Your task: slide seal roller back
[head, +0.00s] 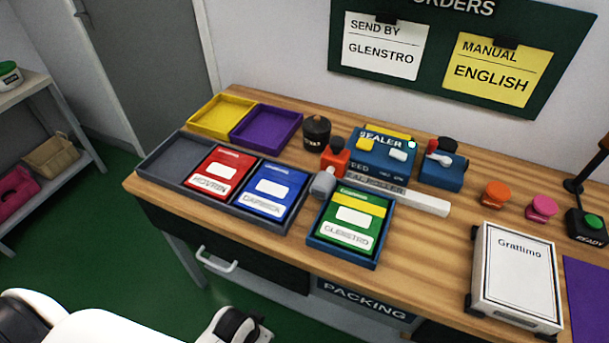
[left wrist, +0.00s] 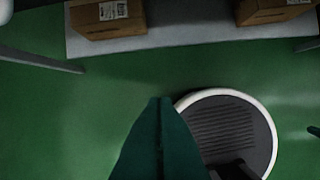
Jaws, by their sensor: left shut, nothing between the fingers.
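The sealer (head: 384,158) is a blue box with yellow and white parts, towards the back middle of the bench. In front of it runs a pale rail (head: 425,202) lettered "SEAL ROLLER". At the rail's left end stands an orange-red piece (head: 335,158) with a dark knob, and a grey roller-like part (head: 323,183) is beside it. My left gripper (left wrist: 161,102) shows in the left wrist view, its dark green fingers shut and empty, pointing over the green floor away from the bench top. My right gripper is not in view.
A green packet (head: 352,221) lies in a blue tray just in front of the rail. A grey tray (head: 160,164) with red and blue packets is to its left. A dark pot (head: 316,130) stands left of the sealer. A white "Grattimo" box (head: 518,270) is at right.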

